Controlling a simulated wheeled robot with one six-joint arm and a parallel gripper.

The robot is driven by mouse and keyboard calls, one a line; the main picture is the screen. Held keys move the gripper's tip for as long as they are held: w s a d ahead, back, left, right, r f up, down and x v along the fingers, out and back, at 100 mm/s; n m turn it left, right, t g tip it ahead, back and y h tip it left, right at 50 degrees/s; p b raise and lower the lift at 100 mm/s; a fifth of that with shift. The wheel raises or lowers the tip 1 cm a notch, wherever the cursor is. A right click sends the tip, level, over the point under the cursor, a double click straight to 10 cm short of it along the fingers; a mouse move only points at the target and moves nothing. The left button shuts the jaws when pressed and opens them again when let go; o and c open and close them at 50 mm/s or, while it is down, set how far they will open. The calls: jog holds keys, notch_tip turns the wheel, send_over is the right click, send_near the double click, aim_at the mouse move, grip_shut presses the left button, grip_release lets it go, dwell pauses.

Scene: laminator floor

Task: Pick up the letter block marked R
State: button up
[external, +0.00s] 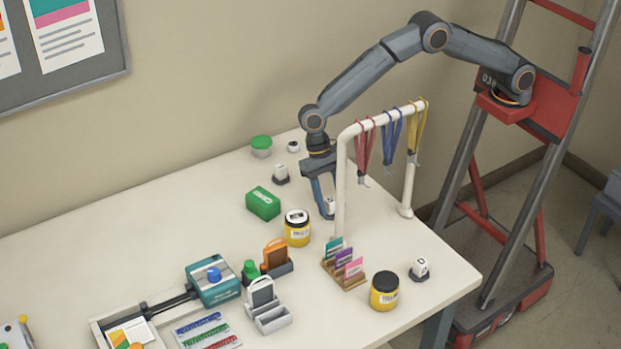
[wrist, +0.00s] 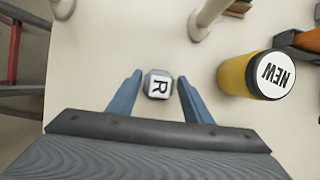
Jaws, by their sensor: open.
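The white letter block marked R (wrist: 158,84) sits on a dark base between the two fingers of my open gripper (wrist: 158,92) in the wrist view. In the external view my gripper (external: 323,200) points down at the table beside the rack's left post, and the R block (external: 330,205) shows partly behind a finger. Other white blocks on dark bases stand apart: one (external: 281,173) left of my gripper, one (external: 420,268) near the right corner.
A white rack (external: 340,190) with hanging lanyards stands close on the right of my gripper. A green box (external: 263,203) lies to the left.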

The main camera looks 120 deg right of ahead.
grip_shut()
